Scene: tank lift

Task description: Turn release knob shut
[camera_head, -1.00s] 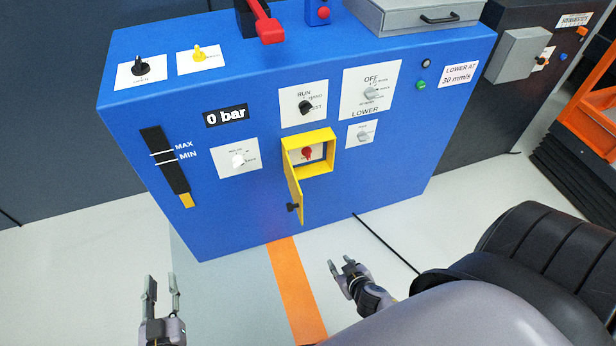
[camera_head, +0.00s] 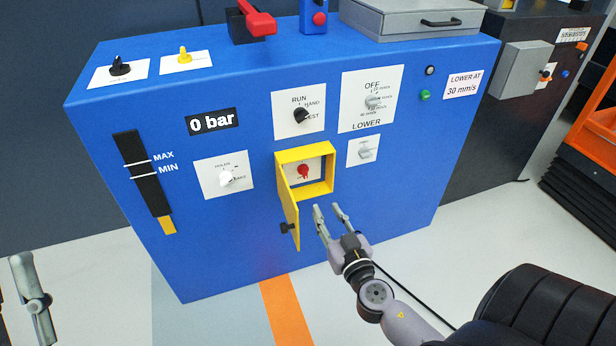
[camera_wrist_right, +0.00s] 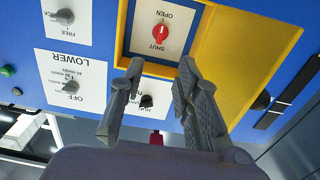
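The red release knob (camera_head: 303,172) sits on a white plate inside a yellow box (camera_head: 322,189) on the blue cabinet's front. The box's door (camera_head: 291,220) hangs open to the left. In the right wrist view the knob (camera_wrist_right: 160,38) appears upside down, between the words OPEN and SHUT, with a light mark roughly along its length. My right gripper (camera_head: 328,206) is open and empty, just below and in front of the box, apart from the knob. Its spread fingers (camera_wrist_right: 158,75) also show in the wrist view. My left gripper (camera_head: 24,285) is at the left edge, partly cut off, its fingers apart.
A white knob (camera_head: 227,177), a black knob (camera_head: 301,115) and grey knobs surround the box. The open door stands close to the left of my right gripper. Floor in front of the cabinet is clear except for a black cable.

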